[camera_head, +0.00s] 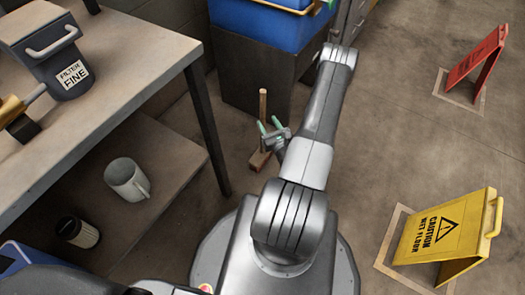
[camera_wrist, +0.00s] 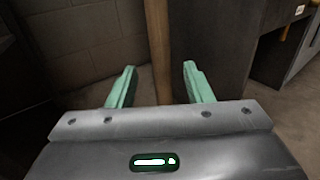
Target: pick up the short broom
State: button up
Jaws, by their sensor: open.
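The short broom (camera_head: 262,103) stands upright on the floor beside the dark cabinet, with its wooden handle up and its block-shaped head (camera_head: 259,161) on the floor. My gripper (camera_head: 272,125) is open at the handle, low over the head. In the wrist view the wooden handle (camera_wrist: 158,50) rises between the two green fingertips of my gripper (camera_wrist: 159,75), with space on both sides. The handle's lower part is hidden behind the gripper body in the wrist view. Whether the handle is fully between the fingers in depth, I cannot tell.
A workbench (camera_head: 125,60) with a lower shelf (camera_head: 165,170) stands left, its leg (camera_head: 208,130) near the broom. A dark cabinet (camera_head: 250,75) bearing a blue bin (camera_head: 265,25) stands behind. A yellow wet-floor sign (camera_head: 445,232) and red sign (camera_head: 478,55) stand right, with open floor between.

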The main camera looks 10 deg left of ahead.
aim_at(264, 117)
jog(key=b+x, duration=0.1)
jog(key=x, duration=0.4)
jog(key=shift+w+a+f+b, duration=0.2)
jog(key=shift+w+b, duration=0.1)
jog(key=shift+b, duration=0.1)
jog(key=shift+r, duration=0.1)
grip_shut()
